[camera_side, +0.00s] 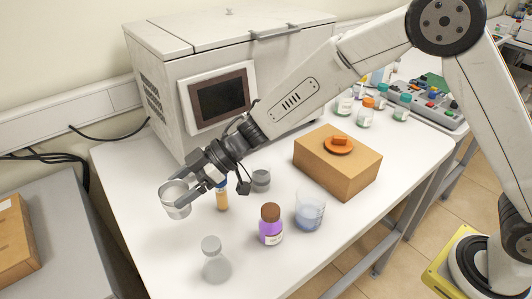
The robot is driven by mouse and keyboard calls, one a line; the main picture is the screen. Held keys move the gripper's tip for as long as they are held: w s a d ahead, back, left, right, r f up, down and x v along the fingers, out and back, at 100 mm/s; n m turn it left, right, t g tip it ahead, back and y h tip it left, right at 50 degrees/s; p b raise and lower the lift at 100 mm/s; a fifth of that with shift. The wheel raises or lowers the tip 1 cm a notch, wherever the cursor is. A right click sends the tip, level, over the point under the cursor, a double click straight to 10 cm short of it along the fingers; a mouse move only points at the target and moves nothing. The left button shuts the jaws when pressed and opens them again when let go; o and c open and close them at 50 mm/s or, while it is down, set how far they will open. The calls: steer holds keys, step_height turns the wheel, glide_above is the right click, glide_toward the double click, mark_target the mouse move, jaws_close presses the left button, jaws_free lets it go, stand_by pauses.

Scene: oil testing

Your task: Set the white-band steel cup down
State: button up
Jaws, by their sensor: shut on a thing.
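The white-band steel cup (176,203) is at the left of the side view, between the fingers of my gripper (188,192). My gripper is shut on it. The cup looks roughly upright, over the left part of the white table (130,180). I cannot tell whether its base touches the table or hangs above it. The fingers cover part of its right side.
A grey metal cup (261,181) and an amber vial (222,197) stand right of my gripper. A clear flask (215,262), a purple-labelled brown-capped bottle (271,226) and a beaker (310,212) stand in front. A cardboard box (337,168) and a large white machine (170,85) stand behind.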

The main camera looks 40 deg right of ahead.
steer(key=shift+s+a+f, duration=0.1)
steer(key=shift+a+f, duration=0.15)
steer(key=shift+a, duration=0.15)
steer(key=shift+f, duration=0.1)
steer(key=shift+f, duration=4.9)
steer(key=shift+f, duration=0.1)
steer(key=o, duration=1.1)
steer(key=shift+d+r, duration=0.35)
steer(key=shift+d, duration=0.1)
steer(key=v, duration=1.1)
steer(key=shift+s, duration=0.25)
